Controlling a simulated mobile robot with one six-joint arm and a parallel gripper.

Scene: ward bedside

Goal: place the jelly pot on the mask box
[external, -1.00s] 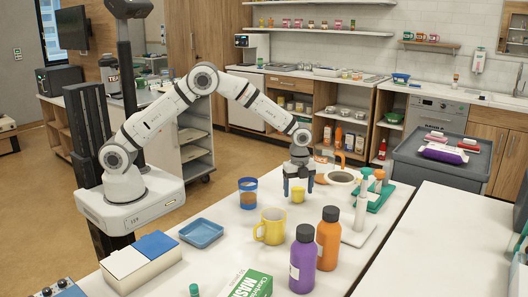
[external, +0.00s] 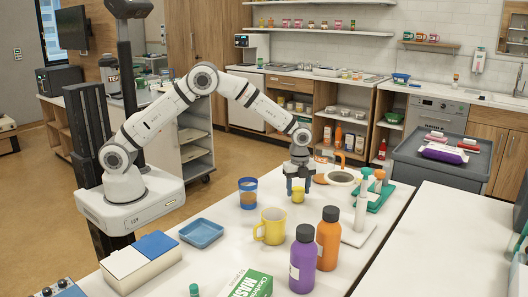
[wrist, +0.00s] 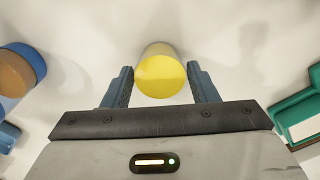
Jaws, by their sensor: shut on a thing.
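The jelly pot is a small yellow pot (external: 298,195) on the white table in the external view. My gripper (external: 299,188) points down over it and is shut on it, one finger on each side. In the wrist view the jelly pot (wrist: 160,76) sits between the two blue fingers of my gripper (wrist: 160,86). The pot appears to be at table level; I cannot tell whether it touches the table. The mask box (external: 248,285) is a green and white box at the table's front edge, partly cut off by the frame.
A yellow mug (external: 271,227), a purple bottle (external: 303,262) and an orange bottle (external: 328,240) stand between my gripper and the mask box. A blue-rimmed cup (external: 248,193) stands left of the pot. A blue tray (external: 201,232) lies at the left.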

